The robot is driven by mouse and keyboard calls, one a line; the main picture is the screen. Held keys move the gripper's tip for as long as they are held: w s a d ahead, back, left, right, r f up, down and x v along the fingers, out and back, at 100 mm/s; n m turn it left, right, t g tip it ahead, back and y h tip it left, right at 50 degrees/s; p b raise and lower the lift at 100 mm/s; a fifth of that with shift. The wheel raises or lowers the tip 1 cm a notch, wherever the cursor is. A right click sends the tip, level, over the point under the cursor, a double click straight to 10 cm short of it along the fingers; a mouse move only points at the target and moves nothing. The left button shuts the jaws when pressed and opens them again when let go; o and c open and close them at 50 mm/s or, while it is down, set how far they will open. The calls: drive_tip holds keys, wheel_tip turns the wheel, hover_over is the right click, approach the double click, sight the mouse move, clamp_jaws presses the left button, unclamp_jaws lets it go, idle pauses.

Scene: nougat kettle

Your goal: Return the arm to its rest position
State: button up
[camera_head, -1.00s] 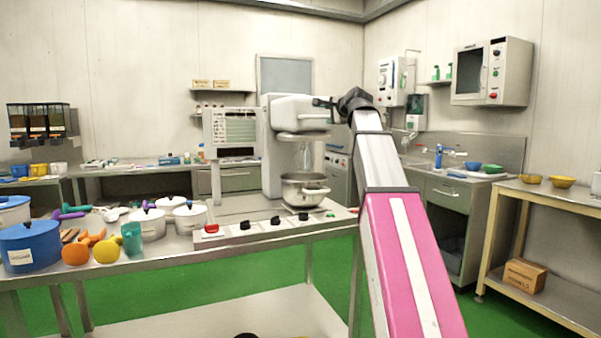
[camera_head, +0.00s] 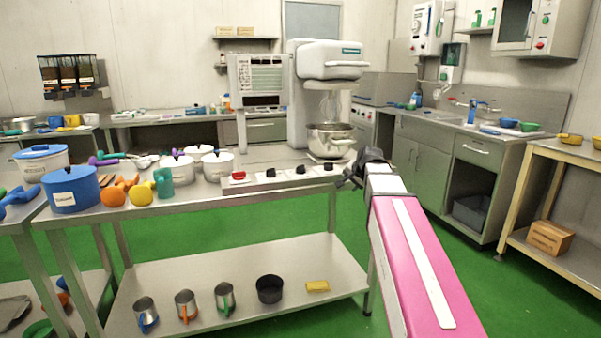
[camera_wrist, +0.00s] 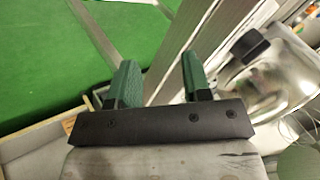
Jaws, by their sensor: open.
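My arm with its pink link reaches up from the bottom right of the head view. Its dark wrist (camera_head: 372,160) is near the right end of the metal table, beside the mixer's button panel. In the wrist view my gripper (camera_wrist: 160,80) shows two green fingers apart, with nothing between them. In the head view the fingers cannot be made out clearly. Behind them in the wrist view are the green floor and pale metal strips. A shiny rounded metal thing (camera_wrist: 275,75) shows at the right of that view.
The mixer (camera_head: 325,65) with its steel bowl (camera_head: 330,140) stands behind my wrist. The button panel (camera_head: 280,177) lies along the table edge. Pots, a teal cup (camera_head: 163,182) and fruit are at the left. The lower shelf (camera_head: 235,268) holds mugs. Green floor is open to the right.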

drive_tip(key=s+f+n+g+h, duration=0.1)
drive_tip(key=s+f+n+g, duration=0.2)
drive_tip(key=s+f, duration=0.9)
drive_tip(key=s+f+n+g+h, duration=0.1)
drive_tip(key=s+f+n+g, duration=0.3)
drive_tip(key=s+f, duration=0.8)
wheel_tip(320, 180, down, 8)
drive_tip(key=shift+s+r+n+g, duration=0.2)
drive_tip(key=shift+n+g, duration=0.1)
drive_tip(key=shift+n, duration=0.1)
drive_tip(key=shift+a, duration=0.1)
